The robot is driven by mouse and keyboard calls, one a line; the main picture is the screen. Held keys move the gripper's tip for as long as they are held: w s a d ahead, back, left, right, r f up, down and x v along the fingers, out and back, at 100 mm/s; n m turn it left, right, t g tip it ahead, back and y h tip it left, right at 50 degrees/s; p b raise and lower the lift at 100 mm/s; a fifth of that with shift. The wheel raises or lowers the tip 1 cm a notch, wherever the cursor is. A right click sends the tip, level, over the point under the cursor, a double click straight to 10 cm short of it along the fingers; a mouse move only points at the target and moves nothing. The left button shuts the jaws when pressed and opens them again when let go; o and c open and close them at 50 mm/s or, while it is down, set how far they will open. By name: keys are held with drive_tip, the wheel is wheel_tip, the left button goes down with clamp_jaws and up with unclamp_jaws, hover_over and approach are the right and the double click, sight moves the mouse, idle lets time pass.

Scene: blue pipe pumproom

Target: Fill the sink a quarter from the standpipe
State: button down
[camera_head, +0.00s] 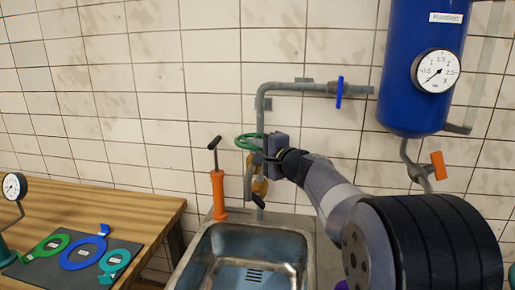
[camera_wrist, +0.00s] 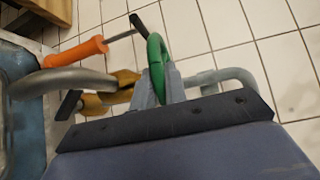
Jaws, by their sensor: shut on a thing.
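The metal sink (camera_head: 203,246) stands at the bottom centre against the tiled wall. Its bluish floor with slots shows, and I cannot tell whether it holds water. The grey standpipe (camera_head: 261,106) comes down the wall behind it to a brass valve (camera_head: 260,186) and a curved spout (camera_head: 248,184). I see no stream at the spout. The green handwheel (camera_head: 243,141) sits on the valve. My gripper (camera_head: 268,153) is shut on the handwheel's rim. In the wrist view the green handwheel (camera_wrist: 156,60) passes between my fingers, above the spout (camera_wrist: 62,80).
An orange hand pump (camera_head: 218,192) stands on the sink's back left edge. A blue tank (camera_head: 425,70) with a gauge (camera_head: 436,71) hangs at right. A blue lever (camera_head: 339,92) and an orange lever (camera_head: 438,165) are on pipes. A wooden bench (camera_head: 90,205) with coloured tools is left.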

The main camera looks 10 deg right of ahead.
drive_tip(key=n+g+y, duration=0.1)
drive_tip(key=d+n+g+y, duration=0.1)
drive_tip(key=y, duration=0.1)
drive_tip(key=n+g+y, duration=0.1)
drive_tip(key=shift+w+d+n+y, duration=0.2)
drive_tip(key=shift+d+n+y, duration=0.2)
drive_tip(key=n+g+y+p, duration=0.1)
drive_tip(key=n+g+y, duration=0.1)
drive_tip(key=shift+w+d+r+g+p, duration=0.1)
drive_tip(key=shift+w+d+g+p, duration=0.05)
drive_tip(key=shift+d+g+p, duration=0.2)
drive_tip(key=shift+w+d+n+g+y+p, duration=0.2)
drive_tip(key=shift+d+n+g+y+p, duration=0.05)
drive_tip(key=shift+n+g+y+p, duration=0.65)
drive_tip(key=c, duration=1.5)
unclamp_jaws()
drive_tip(key=shift+o, duration=0.2)
drive_tip(key=shift+d, duration=0.15)
drive_tip(key=b+v, duration=0.1)
drive_tip(key=v, duration=0.9)
drive_tip(key=shift+d, duration=0.3)
